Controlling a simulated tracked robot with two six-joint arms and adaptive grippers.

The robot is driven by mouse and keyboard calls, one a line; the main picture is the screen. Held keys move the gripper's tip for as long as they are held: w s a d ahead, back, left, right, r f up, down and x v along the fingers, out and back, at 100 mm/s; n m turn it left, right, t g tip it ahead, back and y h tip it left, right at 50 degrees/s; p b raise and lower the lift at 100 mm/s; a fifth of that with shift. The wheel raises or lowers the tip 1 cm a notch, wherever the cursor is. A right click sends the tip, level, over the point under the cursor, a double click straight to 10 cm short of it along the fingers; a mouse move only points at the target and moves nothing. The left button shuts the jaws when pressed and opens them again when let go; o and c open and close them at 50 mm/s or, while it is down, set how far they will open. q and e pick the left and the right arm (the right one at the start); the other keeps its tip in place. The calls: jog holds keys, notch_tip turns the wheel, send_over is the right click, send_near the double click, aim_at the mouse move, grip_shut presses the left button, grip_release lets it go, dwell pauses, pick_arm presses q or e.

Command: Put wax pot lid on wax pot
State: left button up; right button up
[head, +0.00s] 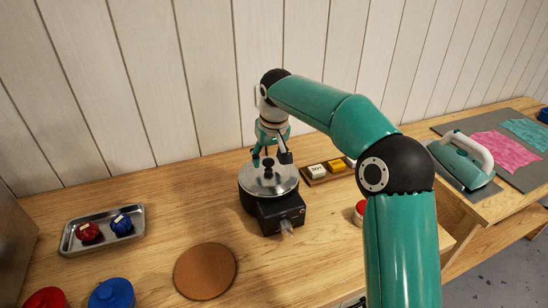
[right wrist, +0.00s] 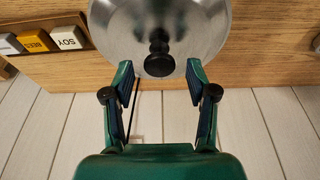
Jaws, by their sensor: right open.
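The wax pot (head: 278,206) is a dark, boxy pot with a spout at its front, standing on the wooden table. The wax pot lid (head: 284,184) is a round silver lid with a black knob and lies on top of the pot. In the right wrist view the lid (right wrist: 193,22) fills the top middle, its black knob (right wrist: 159,60) pointing toward my fingers. My right gripper (head: 271,160) is over the lid, close to the knob. In the right wrist view the right gripper (right wrist: 160,82) is open, its fingers to either side of the knob and apart from it. My left gripper is out of view.
A wooden tray (head: 330,179) with small labelled blocks stands just right of the pot. A red jar (head: 360,212) is near my arm. A cork mat (head: 205,271) lies in front, and a metal tray (head: 71,244) with two bundles is at left. An iron (head: 463,163) stands at right.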

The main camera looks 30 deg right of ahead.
aim_at(273, 179)
jog(key=v, duration=1.1)
jog(key=shift+r+p, duration=0.25)
jog(key=shift+p, duration=0.2)
jog(key=shift+s+a, duration=0.1)
jog(key=shift+f, duration=0.1)
